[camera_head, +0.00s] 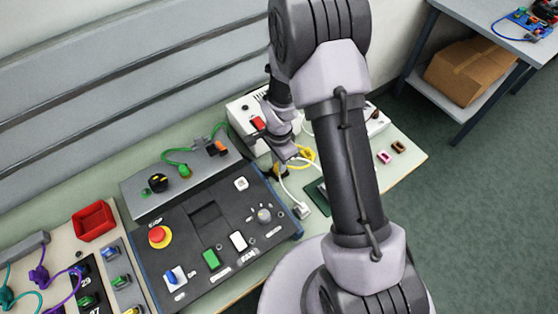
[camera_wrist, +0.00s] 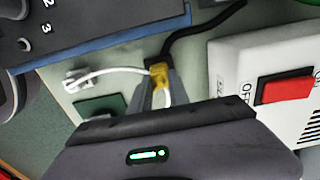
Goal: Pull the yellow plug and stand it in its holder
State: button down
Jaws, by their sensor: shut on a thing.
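The yellow plug (camera_wrist: 158,74) is between the fingers of my gripper (camera_wrist: 154,92) in the wrist view, and the jaws are shut on it. A white cable runs beside it, and a black cable passes behind it. In the head view my gripper (camera_head: 284,160) points down between the white box and the dark control panel; the fingers and plug are small and partly hidden there. I cannot tell whether the plug is seated in a socket or free. I cannot make out which thing is its holder.
The white box (camera_wrist: 267,88) with a red switch (camera_wrist: 284,88) stands close to my gripper. A white plug (camera_head: 301,210) and a dark green pad (camera_head: 317,196) lie nearby. The dark control panel (camera_head: 196,255) is to the left. Small pink and brown pieces lie on the right of the bench.

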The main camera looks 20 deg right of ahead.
jog(key=shift+r, duration=0.1)
jog(key=shift+r+p, duration=1.45)
jog(key=shift+r, duration=1)
jog(key=shift+r, duration=0.1)
jog(key=w+d, duration=0.3)
jog(key=d, duration=0.8)
jog(key=shift+w+d+b, duration=0.25)
jog(key=shift+w+b, duration=0.15)
notch_tip(320, 180, down, 4)
jog(key=b, duration=0.4)
jog(key=shift+f, duration=0.2)
jog(key=shift+f+b, duration=0.1)
jog(key=shift+b, duration=0.35)
jog(key=shift+f+b, duration=0.95)
jog(key=shift+f, duration=0.1)
